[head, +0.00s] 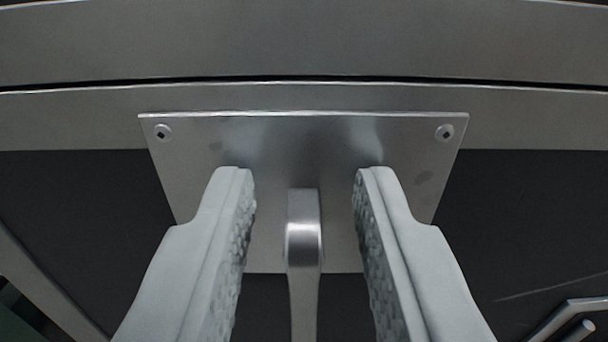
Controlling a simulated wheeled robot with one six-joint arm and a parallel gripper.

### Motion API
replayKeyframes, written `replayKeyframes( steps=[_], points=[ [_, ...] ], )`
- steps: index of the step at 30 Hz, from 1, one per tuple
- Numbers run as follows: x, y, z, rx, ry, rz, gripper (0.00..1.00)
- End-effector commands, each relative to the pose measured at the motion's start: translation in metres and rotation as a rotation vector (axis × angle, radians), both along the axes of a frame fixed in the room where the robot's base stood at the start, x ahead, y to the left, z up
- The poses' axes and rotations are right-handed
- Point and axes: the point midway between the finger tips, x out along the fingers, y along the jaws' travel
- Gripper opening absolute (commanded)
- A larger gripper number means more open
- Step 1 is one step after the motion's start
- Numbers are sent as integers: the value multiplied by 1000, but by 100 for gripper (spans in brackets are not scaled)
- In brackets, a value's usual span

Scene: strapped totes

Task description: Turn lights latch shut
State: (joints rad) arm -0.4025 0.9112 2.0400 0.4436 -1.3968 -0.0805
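The latch handle (303,240) is a narrow metal lever in front of a grey metal plate (300,145). It runs from the lower middle of the plate down past the picture's bottom edge, so its lower end is out of view. My gripper (305,185) is open, with one pale finger on each side of the handle. A gap shows between the handle and each finger, and neither touches it. The fingertips overlap the plate in the picture; I cannot tell how far they are from it. No label reading "lights" is visible.
The plate has a screw in each upper corner and sits on a dark panel (70,190) with a metal frame (530,115). A dark seam runs across above the plate. A bent metal piece (575,318) shows at the lower right.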

Motion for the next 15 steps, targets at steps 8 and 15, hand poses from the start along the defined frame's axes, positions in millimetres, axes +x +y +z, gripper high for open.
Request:
replayKeyframes(
  steps=[8, 15],
  points=[
    [1, 0, 0, 0, 0, 0, 25],
    [0, 0, 0, 0, 0, 0, 0]
  ],
)
